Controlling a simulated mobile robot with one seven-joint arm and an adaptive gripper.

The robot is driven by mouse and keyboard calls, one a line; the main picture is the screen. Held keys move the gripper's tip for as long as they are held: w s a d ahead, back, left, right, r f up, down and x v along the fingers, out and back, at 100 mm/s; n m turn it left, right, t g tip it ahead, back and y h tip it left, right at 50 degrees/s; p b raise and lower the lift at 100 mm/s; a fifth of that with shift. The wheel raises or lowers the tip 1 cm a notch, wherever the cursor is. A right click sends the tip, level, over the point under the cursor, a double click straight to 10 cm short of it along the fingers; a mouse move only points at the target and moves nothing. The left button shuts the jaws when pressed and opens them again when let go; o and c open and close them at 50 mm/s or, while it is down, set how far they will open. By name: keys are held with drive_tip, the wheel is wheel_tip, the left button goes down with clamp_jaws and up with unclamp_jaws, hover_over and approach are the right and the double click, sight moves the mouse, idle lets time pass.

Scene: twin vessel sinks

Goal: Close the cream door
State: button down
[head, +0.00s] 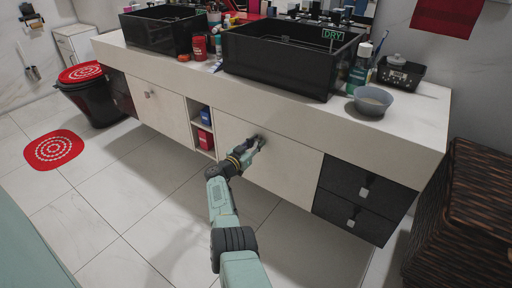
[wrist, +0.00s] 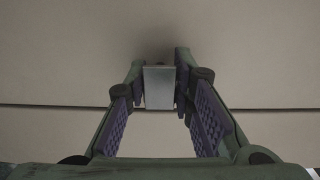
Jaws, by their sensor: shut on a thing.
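The right cream door (head: 285,165) is in the middle of the long vanity in the head view, and looks flush or nearly flush with the front. A small opening cannot be ruled out. My gripper (head: 259,142) is at its upper left part. In the wrist view my gripper (wrist: 160,92) is shut on a small silver handle (wrist: 158,88), one finger on each side. The cream surface behind fills that view, crossed by a thin dark seam (wrist: 55,106). In the head view the handle is mostly hidden by the gripper.
Another cream door (head: 160,108) with a metal knob is to the left, past an open shelf niche (head: 203,130). Dark drawers (head: 362,195) are to the right. A woven basket (head: 460,215) stands at the right edge. The tiled floor before the vanity is clear.

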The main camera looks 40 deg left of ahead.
drive_tip(key=shift+w+d+r, duration=0.15)
drive_tip(key=shift+w+d, duration=0.05)
drive_tip(key=shift+w, duration=0.1)
drive_tip(key=c, duration=1.4)
unclamp_jaws()
drive_tip(key=shift+o, duration=0.2)
drive_tip(key=shift+a, duration=0.1)
drive_tip(key=shift+s+a, duration=0.1)
drive_tip(key=shift+s, duration=0.05)
drive_tip(key=shift+s+a+f, duration=0.1)
drive_tip(key=shift+s+f, duration=0.1)
drive_tip(key=shift+s+a, duration=0.15)
drive_tip(key=shift+s, duration=0.55)
drive_tip(key=s, duration=1)
drive_tip(key=shift+d, duration=0.2)
drive_tip(key=shift+r, duration=0.1)
